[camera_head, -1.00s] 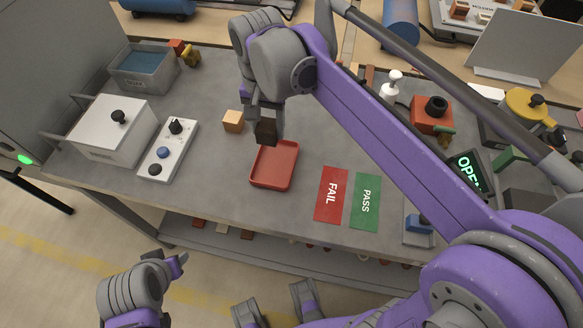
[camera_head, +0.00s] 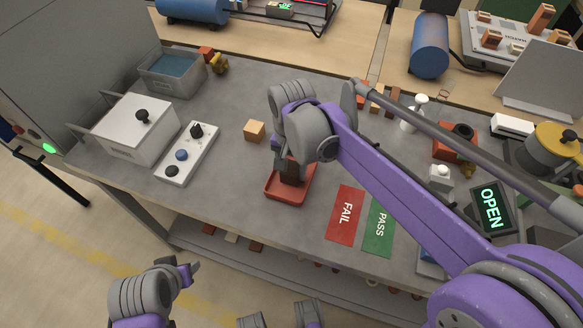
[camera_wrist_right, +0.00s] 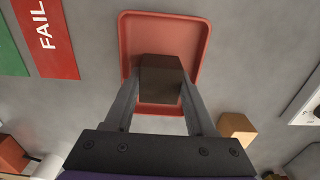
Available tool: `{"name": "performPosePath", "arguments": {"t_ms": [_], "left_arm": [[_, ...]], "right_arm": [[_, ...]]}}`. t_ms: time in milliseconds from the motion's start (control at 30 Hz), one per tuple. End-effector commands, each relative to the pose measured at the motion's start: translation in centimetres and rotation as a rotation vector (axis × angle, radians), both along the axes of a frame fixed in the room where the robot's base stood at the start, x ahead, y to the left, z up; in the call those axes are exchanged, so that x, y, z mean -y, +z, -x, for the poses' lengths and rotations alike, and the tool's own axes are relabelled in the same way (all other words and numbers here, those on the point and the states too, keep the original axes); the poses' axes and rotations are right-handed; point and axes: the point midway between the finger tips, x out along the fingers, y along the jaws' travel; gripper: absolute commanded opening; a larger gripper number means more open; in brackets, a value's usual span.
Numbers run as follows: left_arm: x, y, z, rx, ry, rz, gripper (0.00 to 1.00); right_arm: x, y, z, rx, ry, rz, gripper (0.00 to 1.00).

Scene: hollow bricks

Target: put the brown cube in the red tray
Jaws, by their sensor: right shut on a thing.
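The brown cube (camera_wrist_right: 160,78) is dark brown and sits between the fingers of my right gripper (camera_wrist_right: 160,100), which is shut on it. In the head view the cube (camera_head: 292,172) is at or just above the red tray (camera_head: 284,196), within its outline. In the right wrist view the red tray (camera_wrist_right: 196,35) lies behind the cube. I cannot tell whether the cube touches the tray floor. My left gripper (camera_head: 186,272) is at the lower left of the head view, off the table; its jaw state is unclear.
A light tan block (camera_head: 254,131) stands left of the tray. The red FAIL mat (camera_head: 345,214) and green PASS mat (camera_head: 379,227) lie to its right. A control panel (camera_head: 186,153) and a white lidded box (camera_head: 133,130) stand further left.

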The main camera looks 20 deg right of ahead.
Motion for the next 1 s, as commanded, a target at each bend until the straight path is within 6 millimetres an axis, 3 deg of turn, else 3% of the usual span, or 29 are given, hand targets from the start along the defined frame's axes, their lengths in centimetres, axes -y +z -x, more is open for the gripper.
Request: {"name": "performPosePath", "arguments": {"t_ms": [267, 300, 367, 767, 1000], "left_arm": [[0.0, -0.2, 0.0, 0.0, 0.0, 0.0, 0.5], [0.0, -0.2, 0.0, -0.001, 0.0, 0.0, 0.5], [0.0, -0.2, 0.0, 0.0, 0.0, 0.0, 0.5], [0.0, 0.1, 0.0, 0.001, 0.0, 0.0, 0.5], [0.0, 0.8, -0.1, 0.002, 0.0, 0.0, 0.5]], "right_arm": [[0.0, -0.3, 0.0, 0.0, 0.0, 0.0, 0.0], [0.0, -0.3, 0.0, 0.0, 0.0, 0.0, 0.58], [0.0, -0.3, 0.0, 0.0, 0.0, 0.0, 0.68], [0.0, 0.5, 0.0, 0.0, 0.0, 0.0, 0.68], [0.0, 5.0, 0.0, 0.0, 0.001, 0.0, 0.68]]}}
